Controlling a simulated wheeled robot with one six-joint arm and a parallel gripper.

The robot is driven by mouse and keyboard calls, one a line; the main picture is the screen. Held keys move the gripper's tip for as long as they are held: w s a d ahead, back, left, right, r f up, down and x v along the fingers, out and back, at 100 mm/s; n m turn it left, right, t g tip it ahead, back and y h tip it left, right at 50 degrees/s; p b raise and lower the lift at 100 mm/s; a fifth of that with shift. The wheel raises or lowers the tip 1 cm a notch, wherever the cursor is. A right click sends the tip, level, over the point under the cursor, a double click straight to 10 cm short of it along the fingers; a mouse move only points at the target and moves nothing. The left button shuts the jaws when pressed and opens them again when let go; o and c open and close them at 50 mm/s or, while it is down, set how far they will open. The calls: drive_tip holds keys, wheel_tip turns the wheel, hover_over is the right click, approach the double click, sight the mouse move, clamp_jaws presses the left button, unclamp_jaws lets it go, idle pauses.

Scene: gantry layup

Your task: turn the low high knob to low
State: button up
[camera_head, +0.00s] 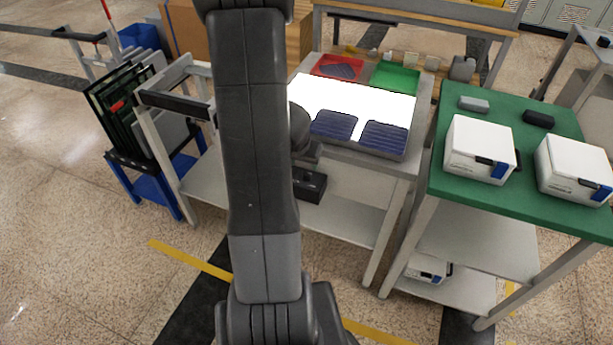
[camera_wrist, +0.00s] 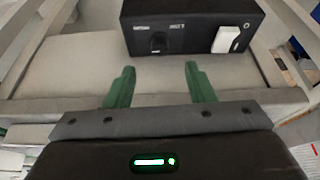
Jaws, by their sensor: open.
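A black control box (camera_wrist: 190,22) fills the top middle of the wrist view. Its front carries a round black knob (camera_wrist: 158,43) on the left and a white switch (camera_wrist: 227,39) on the right. Small white labels sit above both, too blurred to read, and the knob's pointing direction cannot be told. My gripper (camera_wrist: 159,70) is open and empty, its two green fingers apart below the knob in the picture and not touching it. In the head view the box (camera_head: 312,186) shows under the light table, partly hidden by my arm.
The light table (camera_head: 345,97) above bears dark blue ribbed pieces and red and green trays. A green-topped table (camera_head: 562,120) with white boxes stands at the right. A blue rack (camera_head: 160,190) with dark panels stands at the left. Table legs flank the space around the box.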

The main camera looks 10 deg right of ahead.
sight(307, 173)
drive_tip(key=b+x, duration=0.3)
drive_tip(key=x, duration=0.4)
drive_tip(key=shift+w+d+f+b, duration=0.1)
drive_tip(key=shift+w+f+b, duration=0.05)
drive_tip(key=shift+f+b, duration=0.2)
drive_tip(key=shift+r, duration=0.1)
drive_tip(key=c, duration=1)
drive_tip(key=shift+o, duration=0.2)
drive_tip(key=n+y+p, duration=0.1)
drive_tip(key=n+p, duration=0.1)
drive_tip(key=n, duration=0.2)
drive_tip(key=shift+d+r+t+p, duration=0.1)
drive_tip(key=shift+r+t+p, duration=0.05)
drive_tip(key=shift+t+p, duration=0.15)
drive_tip(key=shift+n+y+p, duration=0.3)
drive_tip(key=shift+n, duration=0.1)
